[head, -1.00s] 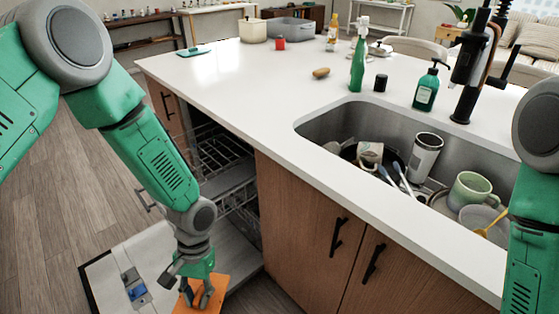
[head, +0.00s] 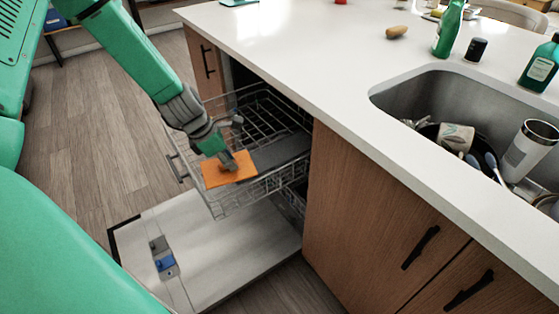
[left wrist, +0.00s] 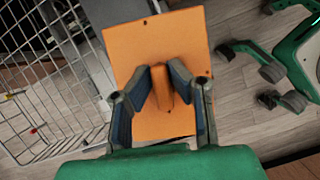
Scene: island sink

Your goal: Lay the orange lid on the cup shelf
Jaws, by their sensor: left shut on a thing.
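The orange lid (head: 222,170) is a flat square plate with a raised bar handle. My left gripper (head: 228,162) is shut on that handle. In the left wrist view, both fingers of the gripper (left wrist: 163,82) flank the handle, and the lid (left wrist: 165,40) spreads out beneath them. The cup shelf (head: 285,153) looks like the flat dark grey panel along the pulled-out upper dishwasher rack. The lid is at the shelf's left end; I cannot tell whether they touch. A grey strip of the shelf (left wrist: 110,12) shows beside the lid. My right gripper does not show clearly.
The wire rack (head: 235,200) stands out above the lowered dishwasher door (head: 215,245). The white counter (head: 300,50) overhangs on the right, with a sink of dishes (head: 440,100). Wooden floor (head: 105,130) lies open on the left.

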